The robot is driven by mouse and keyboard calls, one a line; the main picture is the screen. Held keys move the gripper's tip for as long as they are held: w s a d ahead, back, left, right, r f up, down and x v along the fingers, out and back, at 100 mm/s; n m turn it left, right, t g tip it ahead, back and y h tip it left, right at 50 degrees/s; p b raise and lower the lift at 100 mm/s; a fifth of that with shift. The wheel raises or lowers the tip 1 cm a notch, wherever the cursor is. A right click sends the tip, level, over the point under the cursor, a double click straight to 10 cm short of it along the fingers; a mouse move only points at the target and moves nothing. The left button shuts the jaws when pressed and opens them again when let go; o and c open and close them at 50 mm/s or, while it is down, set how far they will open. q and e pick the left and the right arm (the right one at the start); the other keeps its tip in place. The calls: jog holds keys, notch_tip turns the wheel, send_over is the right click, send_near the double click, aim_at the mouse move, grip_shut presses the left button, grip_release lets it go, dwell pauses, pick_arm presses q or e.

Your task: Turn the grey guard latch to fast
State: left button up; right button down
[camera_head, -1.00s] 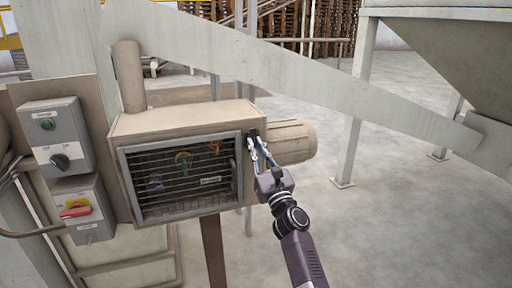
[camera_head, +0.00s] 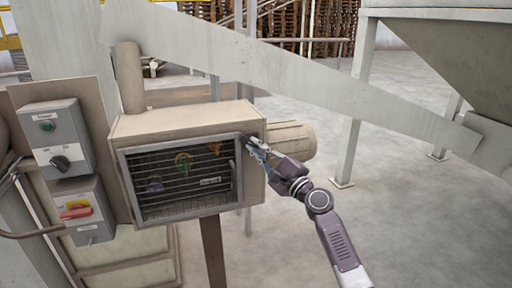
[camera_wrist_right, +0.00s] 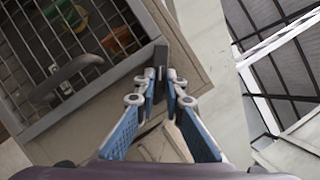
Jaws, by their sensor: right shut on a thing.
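The grey guard latch (camera_head: 246,139) is a small dark bar at the upper right corner of the mesh guard (camera_head: 184,176) on the beige box. In the right wrist view the latch (camera_wrist_right: 161,56) stands between the fingertips. My right gripper (camera_head: 254,147) reaches it from the lower right and is shut on it; the fingers (camera_wrist_right: 162,82) hide part of it. The guard lies flat against the box front. Any marking for the latch's position is hidden or too small to read. My left gripper is not in view.
A curved handle (camera_wrist_right: 68,75) sits on the guard near the latch. A beige motor (camera_head: 290,139) sticks out right of the box. Left are a switch box (camera_head: 55,130) and a red-yellow isolator (camera_head: 76,210). A sloping beam (camera_head: 300,85) crosses above. Open floor lies right.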

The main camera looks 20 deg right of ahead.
jog(key=n+g, duration=0.1)
jog(key=n, duration=0.1)
jog(key=n+p, duration=0.1)
jog(key=n, duration=0.1)
jog(key=shift+r+n+g, duration=0.1)
jog(key=shift+n+g, duration=0.3)
jog(key=shift+n+g+p, duration=0.5)
jog(key=shift+n+p, duration=0.25)
jog(key=shift+n, duration=0.55)
jog(key=c, duration=2)
grip_release()
jog(key=v, duration=1.2)
